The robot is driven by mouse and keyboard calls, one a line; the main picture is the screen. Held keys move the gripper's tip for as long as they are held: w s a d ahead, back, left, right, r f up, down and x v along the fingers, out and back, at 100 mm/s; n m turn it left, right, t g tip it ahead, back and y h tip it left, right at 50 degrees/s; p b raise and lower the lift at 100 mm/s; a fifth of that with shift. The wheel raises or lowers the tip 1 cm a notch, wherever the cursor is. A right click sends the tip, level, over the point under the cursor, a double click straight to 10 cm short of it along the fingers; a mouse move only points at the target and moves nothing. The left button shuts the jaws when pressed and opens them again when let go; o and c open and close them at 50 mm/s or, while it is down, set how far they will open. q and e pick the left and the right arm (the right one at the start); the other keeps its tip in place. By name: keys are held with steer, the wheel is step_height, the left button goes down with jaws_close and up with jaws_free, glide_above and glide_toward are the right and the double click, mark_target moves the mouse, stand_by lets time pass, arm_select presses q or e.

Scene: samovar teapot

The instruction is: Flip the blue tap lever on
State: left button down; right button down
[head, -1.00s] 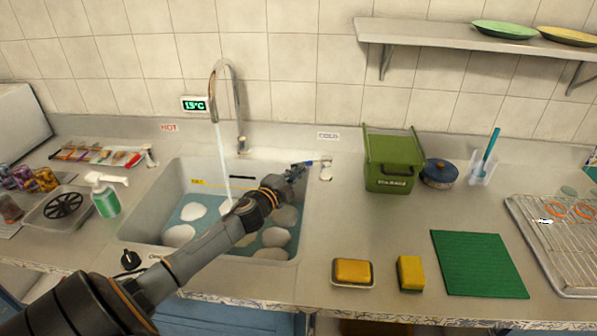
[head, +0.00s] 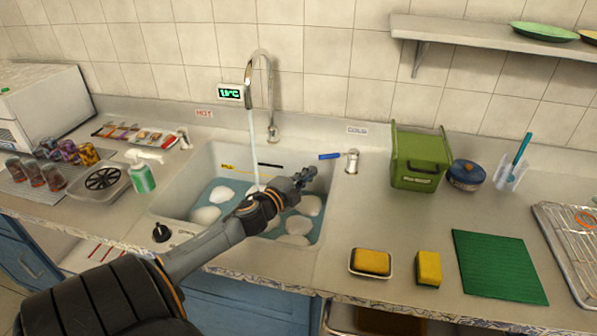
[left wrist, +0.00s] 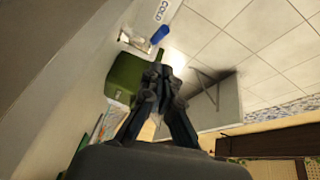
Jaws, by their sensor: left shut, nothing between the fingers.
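The blue tap lever (head: 330,156) points left from the metal cold tap (head: 352,162), at the right rear edge of the sink, under the COLD label (head: 357,130). My left gripper (head: 308,172) is shut and empty over the right part of the sink. It is in front and to the left of the lever, apparently apart from it. In the left wrist view the blue lever (left wrist: 160,33) shows beyond the shut fingertips (left wrist: 160,70). Water runs from the curved spout (head: 262,58) into the sink. My right gripper is not in view.
The sink (head: 212,160) holds water and several pale rounded items. A green bin (head: 420,158) and a blue pot (head: 467,175) stand right of the tap. A soap bottle (head: 143,178) stands left of the sink. Yellow sponges (head: 428,268) lie on the front counter.

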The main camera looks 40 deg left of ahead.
arm_select(q)
steer(key=shift+s+a+r, duration=0.1)
steer(key=shift+s, duration=0.75)
steer(key=shift+s+a+r, duration=0.1)
steer(key=shift+s, duration=0.7)
